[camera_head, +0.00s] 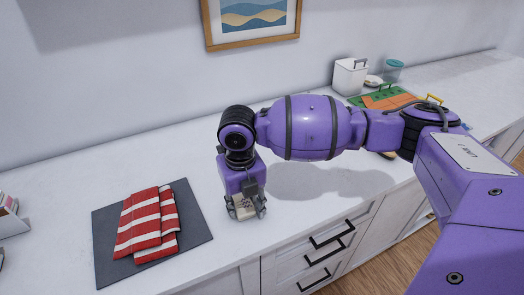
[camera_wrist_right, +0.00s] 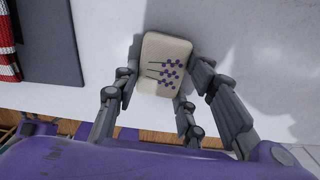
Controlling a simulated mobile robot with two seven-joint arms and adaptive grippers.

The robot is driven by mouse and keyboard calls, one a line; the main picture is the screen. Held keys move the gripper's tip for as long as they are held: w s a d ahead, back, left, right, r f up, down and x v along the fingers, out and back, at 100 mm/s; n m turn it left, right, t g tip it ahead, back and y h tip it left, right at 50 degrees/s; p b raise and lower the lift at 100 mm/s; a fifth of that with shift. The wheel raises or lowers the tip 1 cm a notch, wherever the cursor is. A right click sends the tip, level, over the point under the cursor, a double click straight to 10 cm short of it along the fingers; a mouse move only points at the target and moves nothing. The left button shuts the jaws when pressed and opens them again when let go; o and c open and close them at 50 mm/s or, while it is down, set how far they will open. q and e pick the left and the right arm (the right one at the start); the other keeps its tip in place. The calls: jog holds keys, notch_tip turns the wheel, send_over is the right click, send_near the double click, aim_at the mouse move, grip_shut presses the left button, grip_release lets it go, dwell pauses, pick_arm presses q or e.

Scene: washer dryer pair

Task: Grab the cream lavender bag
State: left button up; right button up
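The cream lavender bag (camera_wrist_right: 166,52) is a small rounded cream block with purple lavender flowers printed on it. It lies on the white counter, and in the head view it (camera_head: 242,207) is partly hidden by my right gripper (camera_head: 246,211). My right gripper points down over it. In the right wrist view the gripper's fingers (camera_wrist_right: 161,84) are spread on either side of the bag's near part. The left finger is very close to the bag's edge; I cannot tell if it touches. My left gripper is not in view.
A dark grey mat (camera_head: 104,238) with a folded red-and-white striped cloth (camera_head: 148,222) lies left of the gripper. A white container (camera_head: 350,76), a teal jar (camera_head: 393,71) and a green-orange board (camera_head: 388,98) stand at the back right. Drawers (camera_head: 305,258) are below the counter's front edge.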

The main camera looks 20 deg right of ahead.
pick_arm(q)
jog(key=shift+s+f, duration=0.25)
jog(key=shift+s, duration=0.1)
pick_arm(e)
jog(key=shift+r, duration=0.15)
jog(key=shift+c, duration=0.3)
